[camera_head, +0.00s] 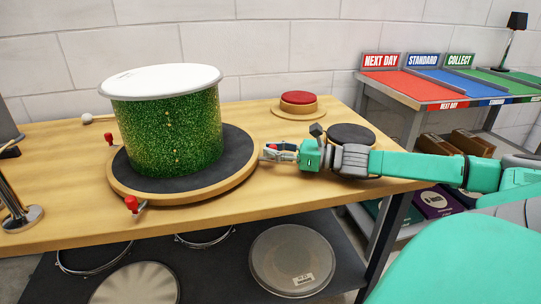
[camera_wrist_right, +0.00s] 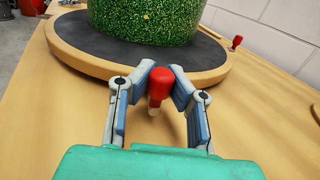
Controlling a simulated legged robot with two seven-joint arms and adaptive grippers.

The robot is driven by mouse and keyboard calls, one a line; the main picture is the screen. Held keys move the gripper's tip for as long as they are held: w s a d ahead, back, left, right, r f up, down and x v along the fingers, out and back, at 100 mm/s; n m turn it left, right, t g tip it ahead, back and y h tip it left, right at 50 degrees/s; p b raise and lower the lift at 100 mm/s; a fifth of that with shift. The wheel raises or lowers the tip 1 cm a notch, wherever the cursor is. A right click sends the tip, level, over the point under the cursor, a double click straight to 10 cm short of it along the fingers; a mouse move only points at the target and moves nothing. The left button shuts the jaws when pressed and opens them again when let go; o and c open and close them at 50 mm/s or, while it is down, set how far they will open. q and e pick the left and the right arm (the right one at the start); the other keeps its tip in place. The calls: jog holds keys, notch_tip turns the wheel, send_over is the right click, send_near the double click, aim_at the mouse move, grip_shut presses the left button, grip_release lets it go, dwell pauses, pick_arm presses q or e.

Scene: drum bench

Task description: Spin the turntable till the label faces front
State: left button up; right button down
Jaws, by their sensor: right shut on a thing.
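The turntable (camera_head: 240,178) has a wooden rim and a dark top, and sits on the wooden bench. A glittery green drum (camera_head: 170,130) with a white head stands upright on it. I see no clear label on the drum's visible side. Red knobs (camera_head: 132,204) stick out around the rim, one at the front and another at the left (camera_head: 109,138). My right gripper (camera_head: 268,152) is at the turntable's right side. In the right wrist view, its fingers (camera_wrist_right: 159,85) are shut on a red knob (camera_wrist_right: 160,80) beside the rim. My left gripper is out of view.
A red button (camera_head: 299,98) on a wooden base and a dark round pad (camera_head: 351,134) are behind my right arm. A metal stand (camera_head: 20,215) is at the left edge. Drum heads (camera_head: 292,260) lie on the shelf below. The bench front is clear.

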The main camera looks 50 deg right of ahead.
jog(key=shift+w+d, duration=0.35)
jog(key=shift+d, duration=0.2)
jog(key=c, duration=1.4)
grip_release()
jog(key=shift+s, duration=0.15)
jog(key=shift+f, duration=0.1)
jog(key=shift+s+d, duration=0.3)
jog(key=shift+s, duration=0.3)
jog(key=v, duration=1)
jog(key=shift+s+d+f, duration=0.1)
jog(key=shift+s+d, duration=0.15)
grip_shut()
